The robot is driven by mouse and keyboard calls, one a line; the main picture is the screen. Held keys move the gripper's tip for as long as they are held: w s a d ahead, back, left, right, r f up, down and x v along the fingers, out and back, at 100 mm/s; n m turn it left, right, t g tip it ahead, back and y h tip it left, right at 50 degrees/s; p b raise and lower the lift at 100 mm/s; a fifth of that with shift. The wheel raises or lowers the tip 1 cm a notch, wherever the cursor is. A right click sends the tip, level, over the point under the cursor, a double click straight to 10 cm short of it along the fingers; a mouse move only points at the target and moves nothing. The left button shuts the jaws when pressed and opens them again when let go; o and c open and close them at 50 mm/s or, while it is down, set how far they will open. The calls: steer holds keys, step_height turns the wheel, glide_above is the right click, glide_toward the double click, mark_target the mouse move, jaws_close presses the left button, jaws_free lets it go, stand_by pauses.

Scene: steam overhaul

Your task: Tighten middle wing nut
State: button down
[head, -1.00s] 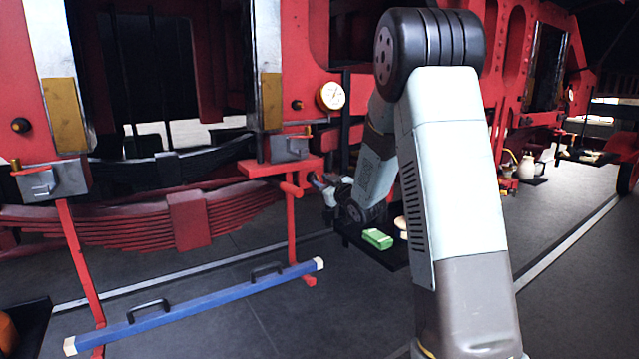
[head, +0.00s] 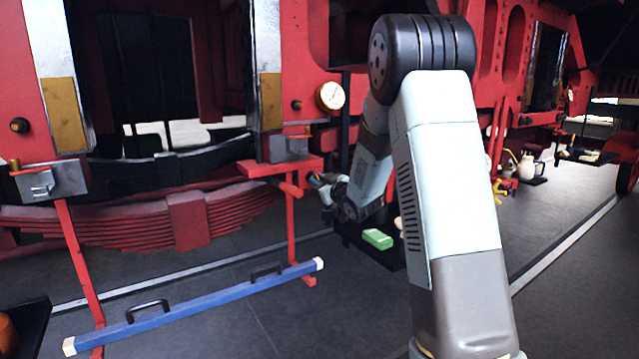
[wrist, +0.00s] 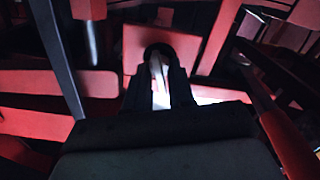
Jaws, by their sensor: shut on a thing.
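My gripper (head: 316,180) is by the right end of the red bracket (head: 281,167), just below the white round gauge (head: 331,96). In the wrist view, the dark fingers of my gripper (wrist: 160,58) point away from me towards a red plate (wrist: 183,40). They are closed on a small part, and a pale strip (wrist: 159,82) shows between them. The part is mostly hidden by the fingers, and I cannot make out its wings. No wing nut can be told apart clearly in the head view.
A blue bar (head: 200,306) with two black handles lies across the lower left. A green block (head: 378,239) lies on a dark tray behind my arm. A red leaf spring (head: 187,218) fills the left. Open floor (head: 575,260) is at the right.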

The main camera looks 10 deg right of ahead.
steer(key=shift+m, duration=0.4)
steer(key=shift+d+f+m, duration=0.1)
steer(key=shift+d+m, duration=0.05)
steer(key=shift+m, duration=4.75)
steer(key=shift+d+f+m, duration=0.1)
steer(key=shift+d+m, duration=0.05)
steer(key=shift+m, duration=4.75)
steer(key=shift+a, duration=0.1)
steer(key=c, duration=1.2)
jaws_free()
steer(key=shift+c, duration=0.2)
steer(key=v, duration=1.3)
steer(key=shift+s, duration=0.35)
